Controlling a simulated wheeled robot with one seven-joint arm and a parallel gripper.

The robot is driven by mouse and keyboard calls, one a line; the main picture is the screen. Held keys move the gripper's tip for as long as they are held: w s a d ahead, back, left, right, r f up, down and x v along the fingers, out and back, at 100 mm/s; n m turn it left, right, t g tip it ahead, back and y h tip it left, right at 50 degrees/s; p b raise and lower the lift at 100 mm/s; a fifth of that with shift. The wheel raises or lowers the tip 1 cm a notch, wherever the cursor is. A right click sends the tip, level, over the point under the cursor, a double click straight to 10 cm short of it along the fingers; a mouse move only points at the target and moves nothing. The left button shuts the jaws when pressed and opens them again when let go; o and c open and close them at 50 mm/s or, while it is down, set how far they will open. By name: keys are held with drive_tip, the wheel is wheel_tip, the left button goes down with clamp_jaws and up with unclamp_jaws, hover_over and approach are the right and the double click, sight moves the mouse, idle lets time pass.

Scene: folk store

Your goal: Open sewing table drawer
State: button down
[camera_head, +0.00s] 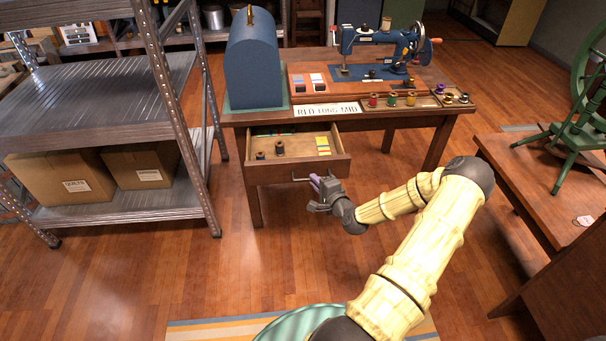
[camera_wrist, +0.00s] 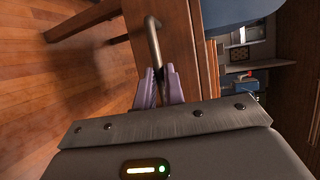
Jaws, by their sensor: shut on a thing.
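The sewing table (camera_head: 400,117) stands in the middle of the head view. Its drawer (camera_head: 262,174) is pulled out toward me, and its inside shows spools and small yellow cards. My gripper (camera_head: 316,181) is at the drawer's front, at the right end of the metal handle. In the wrist view the handle (camera_wrist: 152,38) runs down between the two purple fingers of my gripper (camera_wrist: 160,88), which are shut on it. The handle's lower end is hidden between the fingers.
A blue sewing machine (camera_head: 380,50), a blue domed case (camera_head: 254,62) and a tray of thread spools (camera_head: 412,100) stand on the tabletop. A metal shelf (camera_head: 110,199) with cardboard boxes is at left. A wooden table (camera_head: 530,190) is at right. The floor before the drawer is clear.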

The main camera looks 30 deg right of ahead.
drive_tip(key=shift+s+a, duration=0.2)
drive_tip(key=shift+s, duration=0.1)
drive_tip(key=c, duration=1.5)
unclamp_jaws()
drive_tip(key=s+r, duration=0.1)
drive_tip(key=s, duration=0.4)
drive_tip(key=s+r+p, duration=0.1)
drive_tip(key=s, duration=0.5)
drive_tip(key=s+a+r, duration=0.1)
drive_tip(key=s, duration=0.5)
drive_tip(key=shift+p, duration=0.4)
